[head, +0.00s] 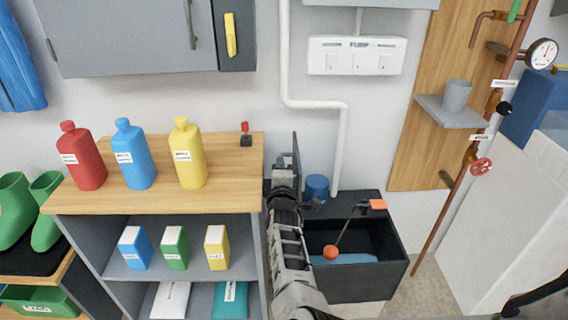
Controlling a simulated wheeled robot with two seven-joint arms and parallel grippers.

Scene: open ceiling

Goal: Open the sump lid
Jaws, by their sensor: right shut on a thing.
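The sump (391,281) is a dark open-topped box on the floor, right of the shelf unit. Its inside shows, with bluish water (356,258) and an orange float ball (331,253) on a thin rod. The sump lid (296,156) appears as a thin dark plate standing upright, seen nearly edge-on, at the left end of the sump. My right gripper (285,178) is shut at the lid's left face, with its arm reaching up from the bottom. The exact grip point is hidden. My left gripper is out of view.
The wooden-topped shelf unit (235,188) with red, blue and yellow bottles stands close on the left of my right arm. A blue cylinder (317,187) and a white pipe (341,150) are behind the sump. A copper pipe with a red valve wheel (481,166) is on the right.

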